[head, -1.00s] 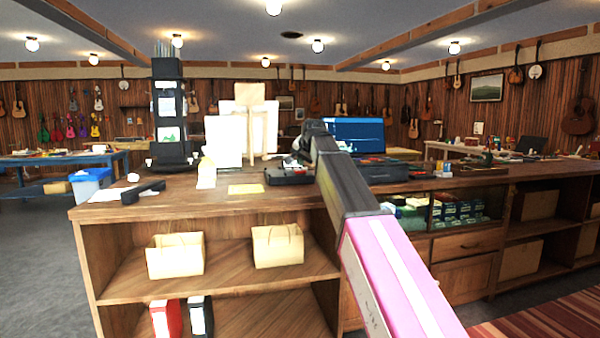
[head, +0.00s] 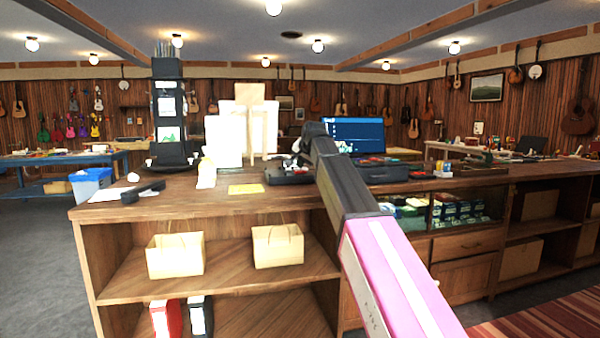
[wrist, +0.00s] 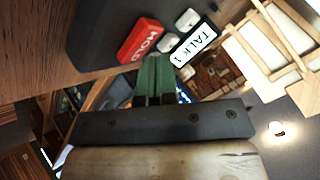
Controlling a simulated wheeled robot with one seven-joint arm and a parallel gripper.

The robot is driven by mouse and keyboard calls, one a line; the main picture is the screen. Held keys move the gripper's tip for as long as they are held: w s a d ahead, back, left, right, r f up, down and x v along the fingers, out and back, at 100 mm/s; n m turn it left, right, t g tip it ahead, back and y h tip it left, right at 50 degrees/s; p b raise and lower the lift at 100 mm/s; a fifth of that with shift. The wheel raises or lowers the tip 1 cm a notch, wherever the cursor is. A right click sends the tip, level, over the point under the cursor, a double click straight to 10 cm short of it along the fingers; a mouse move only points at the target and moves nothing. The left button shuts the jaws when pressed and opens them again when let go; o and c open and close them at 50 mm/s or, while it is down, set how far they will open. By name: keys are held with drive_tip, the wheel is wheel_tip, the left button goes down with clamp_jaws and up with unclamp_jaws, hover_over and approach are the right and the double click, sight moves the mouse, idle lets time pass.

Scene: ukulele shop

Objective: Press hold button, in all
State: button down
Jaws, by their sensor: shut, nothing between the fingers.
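The red HOLD button (wrist: 140,40) sits on a dark device in the wrist view, beside a white TALK 1 label (wrist: 193,45) and small light-coloured buttons (wrist: 187,19). My gripper (wrist: 152,60) shows as green fingers, shut and empty, with tips right at the lower edge of the red button. I cannot tell whether they touch it. In the head view my gripper (head: 299,158) is small and partly hidden by my arm, above a dark device (head: 289,175) on the wooden counter (head: 330,195). The button is too small to make out there.
A monitor (head: 354,135) stands behind my arm, and a dark case (head: 384,172) lies to its right. White panels (head: 223,142) and a black display tower (head: 169,115) stand to the left. A yellow sheet (head: 246,189) lies on the counter. A black handset-like object (head: 143,191) lies farther left.

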drive_tip(key=shift+f, duration=0.45)
idle(0.7)
drive_tip(key=shift+r, duration=0.9)
drive_tip(key=shift+r, duration=0.1)
drive_tip(key=shift+r, duration=2.4)
drive_tip(key=shift+s, duration=0.1)
